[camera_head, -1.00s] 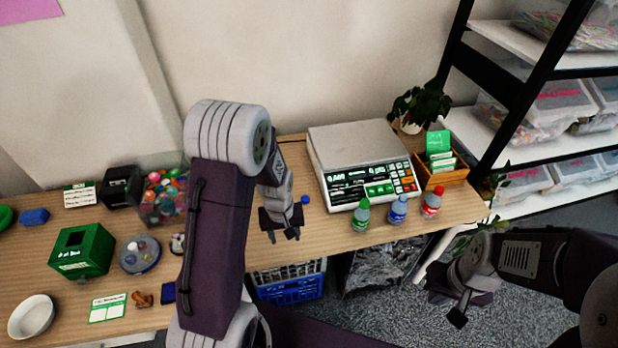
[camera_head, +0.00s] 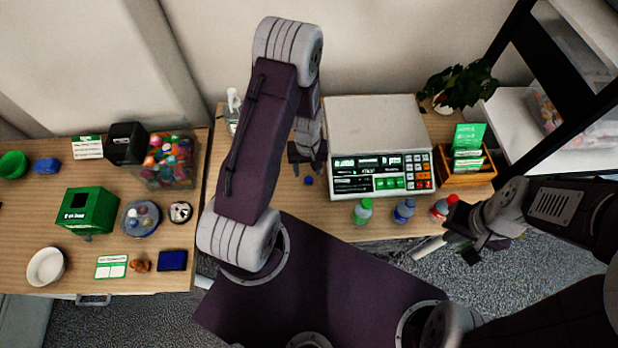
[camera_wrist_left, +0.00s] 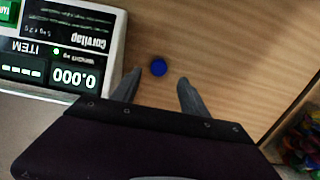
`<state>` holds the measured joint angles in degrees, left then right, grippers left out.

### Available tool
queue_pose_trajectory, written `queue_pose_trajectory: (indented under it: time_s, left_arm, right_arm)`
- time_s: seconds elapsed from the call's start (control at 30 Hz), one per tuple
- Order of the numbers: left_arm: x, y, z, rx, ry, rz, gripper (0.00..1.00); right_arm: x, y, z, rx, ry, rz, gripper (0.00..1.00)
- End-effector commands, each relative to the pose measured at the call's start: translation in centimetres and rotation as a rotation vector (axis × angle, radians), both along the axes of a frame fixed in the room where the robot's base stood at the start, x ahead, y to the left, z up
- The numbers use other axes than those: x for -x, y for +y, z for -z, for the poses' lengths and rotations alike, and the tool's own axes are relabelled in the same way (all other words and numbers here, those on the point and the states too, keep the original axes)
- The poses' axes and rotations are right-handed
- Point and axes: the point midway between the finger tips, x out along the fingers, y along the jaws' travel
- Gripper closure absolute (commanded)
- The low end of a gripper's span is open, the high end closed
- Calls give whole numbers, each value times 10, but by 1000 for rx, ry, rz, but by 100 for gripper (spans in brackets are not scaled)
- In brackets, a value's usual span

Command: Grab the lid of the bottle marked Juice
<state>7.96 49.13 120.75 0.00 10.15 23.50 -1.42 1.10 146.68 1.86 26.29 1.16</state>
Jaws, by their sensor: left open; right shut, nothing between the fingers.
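Three small bottles stand in a row before the scale: one green-capped (camera_head: 363,211), one blue-capped (camera_head: 403,210) and one red-capped (camera_head: 442,208). Their markings are too small to read, so I cannot tell which says Juice. A loose blue lid (camera_head: 308,181) lies on the wooden table left of them; it also shows in the left wrist view (camera_wrist_left: 158,67). My left gripper (camera_head: 307,166) is open and empty above the table near this lid. In the wrist view the lid appears between and beyond its fingertips. My right gripper (camera_head: 474,248) is shut and empty, beside the red-capped bottle near the table edge.
A scale (camera_head: 376,128) stands behind the bottles, with an orange card holder (camera_head: 466,176) and a plant (camera_head: 460,85) to its right. A clear bottle (camera_head: 232,112) stands behind my left arm. The left table (camera_head: 60,215) holds several items, including a green box (camera_head: 87,210).

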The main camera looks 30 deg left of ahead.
Motion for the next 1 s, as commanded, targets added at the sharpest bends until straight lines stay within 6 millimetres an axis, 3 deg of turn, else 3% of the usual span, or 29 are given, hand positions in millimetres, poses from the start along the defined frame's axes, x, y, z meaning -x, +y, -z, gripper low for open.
queue_pose_trajectory:
  time_s: [0.3, 0.57, 0.77, 1.0]
  left_arm:
    - [0, -2, 45, 0, 2, 0, 48]
    - [-1, -2, 51, 0, -1, 0, 48]
    - [0, -2, 51, -1, -1, 0, 98]
    - [0, -2, 51, -1, -1, 0, 100]
  right_arm:
    - [0, 0, -4, 0, 0, 0, 100]
    - [0, 0, -4, 0, 0, 0, 100]
    - [0, 0, -4, 0, 0, 0, 100]
    - [0, 0, -4, 0, 0, 0, 100]
